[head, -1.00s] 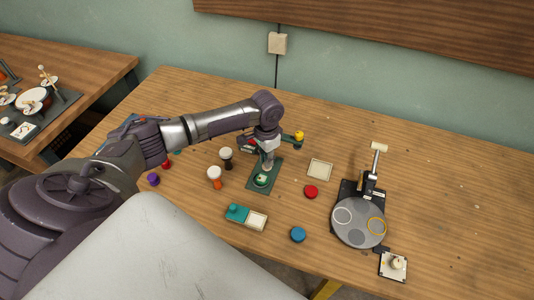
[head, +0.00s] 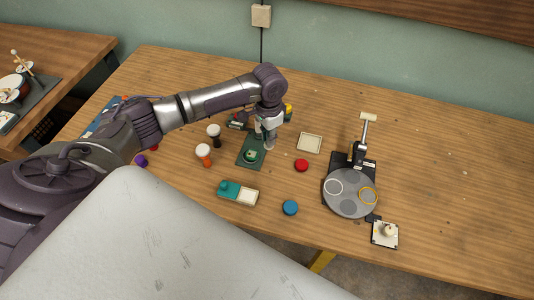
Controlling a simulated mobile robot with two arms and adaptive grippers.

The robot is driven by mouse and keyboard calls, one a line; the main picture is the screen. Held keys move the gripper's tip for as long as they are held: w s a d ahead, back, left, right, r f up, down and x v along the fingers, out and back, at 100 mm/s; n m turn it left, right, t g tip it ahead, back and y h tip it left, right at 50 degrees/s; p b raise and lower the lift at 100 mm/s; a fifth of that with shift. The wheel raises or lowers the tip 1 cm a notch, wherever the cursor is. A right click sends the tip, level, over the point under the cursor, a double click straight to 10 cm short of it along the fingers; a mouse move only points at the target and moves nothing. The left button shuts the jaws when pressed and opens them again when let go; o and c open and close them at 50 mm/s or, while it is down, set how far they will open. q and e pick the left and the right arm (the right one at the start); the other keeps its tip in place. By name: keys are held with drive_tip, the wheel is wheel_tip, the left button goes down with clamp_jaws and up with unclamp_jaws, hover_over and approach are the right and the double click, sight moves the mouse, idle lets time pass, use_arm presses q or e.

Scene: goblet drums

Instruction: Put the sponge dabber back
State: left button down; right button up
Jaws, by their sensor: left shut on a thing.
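My left gripper (head: 268,140) is shut on a small pale, greyish piece that looks like the sponge dabber (head: 269,146); the fingers hide most of it. It is beside the right edge of a dark green plate (head: 246,162), which bears a round green and white piece (head: 251,155). I cannot tell its exact height above the table. A tray with a teal half and a cream half (head: 246,197) lies nearer me, with a teal knob (head: 224,186) on it. My right gripper is not in view.
Two small goblet drums (head: 204,153) stand left of the plate. A red disc (head: 301,165), a blue disc (head: 290,207) and a cream square tray (head: 310,143) lie to the right. A grey turntable (head: 350,205) and a cream-knobbed piece (head: 387,231) stand farther right.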

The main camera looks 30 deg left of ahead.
use_arm(q)
drive_tip(key=s+d+m+b, duration=0.25)
drive_tip(key=d+b, duration=0.25)
drive_tip(key=d, duration=0.3)
drive_tip(key=s+d+m+b, duration=0.2)
drive_tip(key=d+m+b, duration=0.2)
drive_tip(key=d+b, duration=0.3)
drive_tip(key=a+f+p, duration=0.1)
drive_tip(key=a+f, duration=0.1)
drive_tip(key=a, duration=0.1)
drive_tip(key=a+f, duration=0.2)
drive_tip(key=a, duration=0.2)
drive_tip(key=a+f+p, duration=0.1)
drive_tip(key=a+f, duration=0.1)
drive_tip(key=a, duration=0.1)
drive_tip(key=shift+w+a+f+p, duration=0.15)
drive_tip(key=shift+w+a+p, duration=0.15)
drive_tip(key=shift+a, duration=0.05)
drive_tip(key=shift+f, duration=2.05)
drive_tip(key=c, duration=1.1)
unclamp_jaws()
drive_tip(key=shift+f, duration=0.15)
wheel_tip(320, 180, up, 12)
drive_tip(key=shift+r, duration=0.2)
